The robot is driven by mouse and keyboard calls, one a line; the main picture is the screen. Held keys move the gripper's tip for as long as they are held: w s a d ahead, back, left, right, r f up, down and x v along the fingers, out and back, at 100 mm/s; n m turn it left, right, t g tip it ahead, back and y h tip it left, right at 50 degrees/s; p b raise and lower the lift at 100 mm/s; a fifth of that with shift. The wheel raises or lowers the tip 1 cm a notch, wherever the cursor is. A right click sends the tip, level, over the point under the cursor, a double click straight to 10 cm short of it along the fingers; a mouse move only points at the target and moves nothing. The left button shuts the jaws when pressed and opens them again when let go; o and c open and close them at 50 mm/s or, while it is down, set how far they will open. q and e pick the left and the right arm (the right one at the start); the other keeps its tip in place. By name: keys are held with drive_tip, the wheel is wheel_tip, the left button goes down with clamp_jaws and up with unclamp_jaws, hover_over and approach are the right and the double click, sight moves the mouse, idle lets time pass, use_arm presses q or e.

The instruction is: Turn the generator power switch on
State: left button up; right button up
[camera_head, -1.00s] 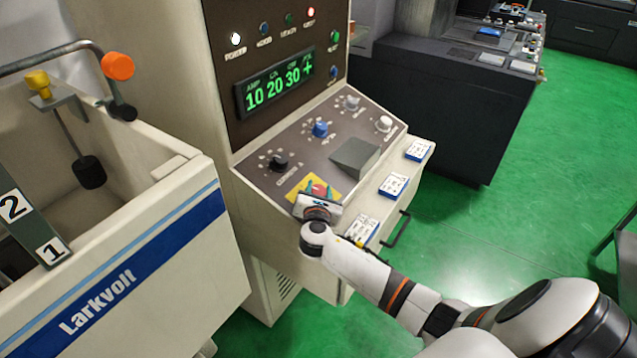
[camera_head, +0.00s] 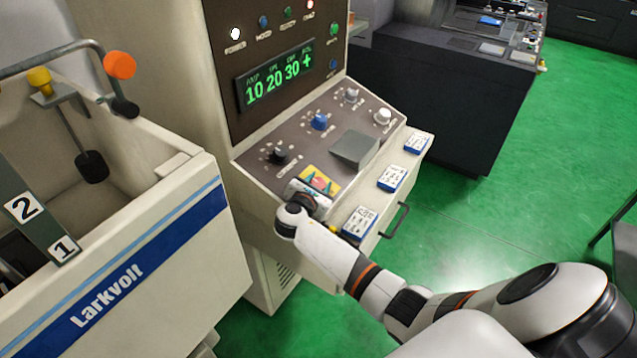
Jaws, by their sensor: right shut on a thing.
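The generator (camera_head: 222,172) is a cream cabinet with a dark sloped control panel. At the panel's near left corner is a yellow plate (camera_head: 326,174) with a red switch (camera_head: 319,183) on it. My right gripper (camera_head: 318,186) reaches in from below, its teal fingertips shut around the red switch. The gripper hides much of the switch, so I cannot tell its exact angle. The green display (camera_head: 274,82) is lit and reads 10, 20, 30 and a plus sign. My left gripper is out of view.
Beside the switch are a black knob (camera_head: 279,156), a blue knob (camera_head: 319,121) and a raised grey block (camera_head: 355,147). Small white-and-blue boxes (camera_head: 392,178) lie along the front ledge, above a black handle (camera_head: 396,219). A cream Larkvolt tank (camera_head: 150,262) stands at left.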

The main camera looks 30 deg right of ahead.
drive_tip(key=shift+r, duration=0.1)
drive_tip(key=o, duration=1)
drive_tip(key=shift+c, duration=0.2)
drive_tip(key=shift+s+a, duration=0.3)
drive_tip(key=shift+a, duration=0.1)
drive_tip(key=b+v, duration=0.1)
drive_tip(key=v, duration=0.5)
drive_tip(key=shift+s+a+r+b, duration=0.1)
drive_tip(key=shift+a+r+b, duration=0.1)
drive_tip(key=shift+b, duration=0.15)
